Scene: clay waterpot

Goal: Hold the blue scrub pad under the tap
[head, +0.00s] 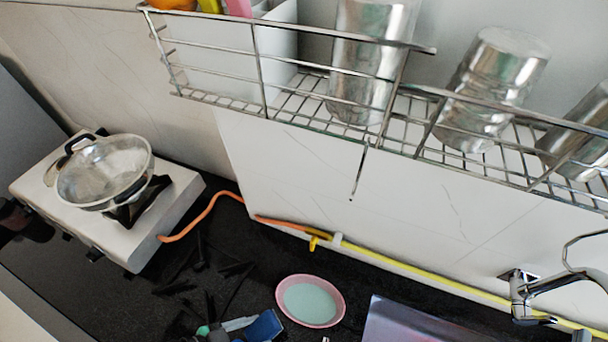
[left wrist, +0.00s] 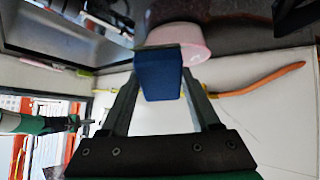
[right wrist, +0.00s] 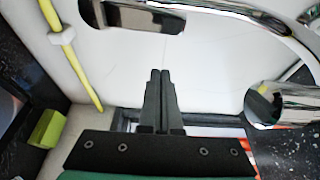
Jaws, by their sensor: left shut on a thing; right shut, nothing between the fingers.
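The blue scrub pad (left wrist: 160,76) is gripped between the fingers of my left gripper (left wrist: 160,88). In the head view the pad (head: 264,326) shows at the bottom edge, just left of a pink bowl and well left of the tap. The chrome tap (head: 520,292) is on the wall at the far right; its spout (right wrist: 265,104) curves down at the right of the right wrist view. My right gripper (right wrist: 161,76) is shut and empty, close to the tap, with its fingertips left of the spout's end. Little of it can be made out in the head view.
A pink bowl (head: 335,298) with a pale inside stands on the black counter. A greyish basin surface (head: 415,322) lies between it and the tap. A stove (head: 150,235) with a lidded pan (head: 103,176) is at left. A wire rack (head: 262,75) with metal cups overhangs the counter.

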